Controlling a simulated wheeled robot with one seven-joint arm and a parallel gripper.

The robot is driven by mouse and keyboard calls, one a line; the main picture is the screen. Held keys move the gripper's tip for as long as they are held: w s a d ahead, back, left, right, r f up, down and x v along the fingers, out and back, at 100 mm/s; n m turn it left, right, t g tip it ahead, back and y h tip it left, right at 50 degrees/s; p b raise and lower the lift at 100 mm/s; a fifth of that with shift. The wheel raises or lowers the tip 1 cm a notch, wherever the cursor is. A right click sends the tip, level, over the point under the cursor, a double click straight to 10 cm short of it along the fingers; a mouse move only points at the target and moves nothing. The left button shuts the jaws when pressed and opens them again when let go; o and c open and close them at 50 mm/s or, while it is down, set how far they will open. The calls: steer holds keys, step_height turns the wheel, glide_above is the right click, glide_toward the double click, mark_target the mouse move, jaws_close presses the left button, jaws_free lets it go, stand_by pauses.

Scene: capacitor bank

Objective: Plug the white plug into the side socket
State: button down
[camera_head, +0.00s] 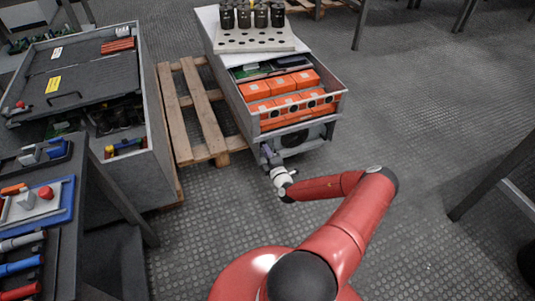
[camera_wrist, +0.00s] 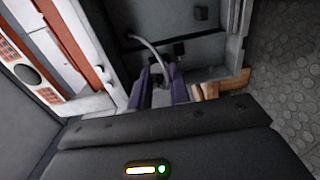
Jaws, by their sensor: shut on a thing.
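My gripper (camera_head: 267,155) is at the lower front left corner of the capacitor bank cabinet (camera_head: 333,106). In the wrist view its two purple fingers (camera_wrist: 160,82) are shut on the white plug, which is mostly hidden between them. A pale grey cable (camera_wrist: 150,46) curves from the dark cabinet panel to between the fingertips. A small dark block (camera_wrist: 179,48) sits beside the fingertips, and a dark square fitting (camera_wrist: 201,13) is higher on the panel. I cannot tell which is the side socket, nor whether the plug touches it.
Orange capacitor boxes (camera_head: 283,84) fill the open cabinet, and a plate with dark cylinders (camera_head: 253,40) rests on top. A wooden pallet (camera_head: 194,108) lies to the left, beside a grey open bin (camera_head: 139,165). A tool table (camera_head: 63,208) is at the left edge.

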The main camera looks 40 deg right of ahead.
steer(key=shift+w+d, duration=0.1)
steer(key=shift+w, duration=0.3)
steer(key=c, duration=1.2)
jaws_free()
steer(key=shift+c, duration=0.2)
